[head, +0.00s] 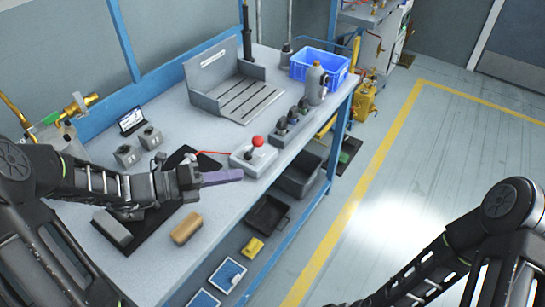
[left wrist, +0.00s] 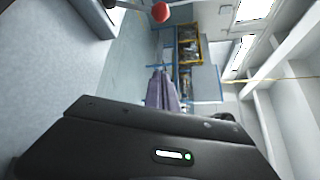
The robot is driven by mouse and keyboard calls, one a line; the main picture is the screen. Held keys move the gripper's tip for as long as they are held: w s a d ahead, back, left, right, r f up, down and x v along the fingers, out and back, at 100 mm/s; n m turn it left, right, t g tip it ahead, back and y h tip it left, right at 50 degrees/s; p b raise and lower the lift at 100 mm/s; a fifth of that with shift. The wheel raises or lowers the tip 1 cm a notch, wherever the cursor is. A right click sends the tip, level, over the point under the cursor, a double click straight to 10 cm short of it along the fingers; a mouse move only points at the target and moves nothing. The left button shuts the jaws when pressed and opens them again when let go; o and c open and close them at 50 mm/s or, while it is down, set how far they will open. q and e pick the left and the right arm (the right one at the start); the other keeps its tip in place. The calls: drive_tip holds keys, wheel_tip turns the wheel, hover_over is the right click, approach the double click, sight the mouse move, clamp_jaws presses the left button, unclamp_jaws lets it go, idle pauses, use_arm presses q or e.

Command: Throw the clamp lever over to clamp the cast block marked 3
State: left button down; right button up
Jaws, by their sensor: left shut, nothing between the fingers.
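My left gripper (head: 236,175) is shut and empty, its purple fingers pointing right above the front of the bench. Its fingers also show in the left wrist view (left wrist: 162,90). A thin red lever (head: 211,153), apparently the clamp lever, sticks out to the right just behind the gripper. Its clamp base is mostly hidden by my arm. Two small grey blocks (head: 127,155) and (head: 150,137) stand behind the black mat (head: 178,157). I cannot read a number 3 on either, nor tell whether a block sits in the clamp. Only the arm of my right gripper shows.
A grey box with a red ball knob (head: 258,141) stands just beyond the fingertips. A slotted metal fixture (head: 240,98), a blue crate (head: 330,66) and a bottle (head: 315,84) stand farther back. The floor at right is clear.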

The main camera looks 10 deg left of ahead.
sight(254, 147)
use_arm(q)
drive_tip(key=n, duration=0.1)
drive_tip(key=w+n+t, duration=0.1)
drive_tip(key=n, duration=0.1)
drive_tip(key=shift+w+a+f, duration=0.1)
drive_tip(key=shift+w+a, duration=0.15)
drive_tip(key=shift+a, duration=0.15)
drive_tip(key=shift+d, duration=0.1)
drive_tip(key=x, duration=1)
drive_tip(key=w+a, duration=0.1)
drive_tip(key=w+a+r+p, duration=0.1)
drive_tip(key=a, duration=0.1)
drive_tip(key=shift+w+a, duration=0.2)
drive_tip(key=shift+a, duration=0.1)
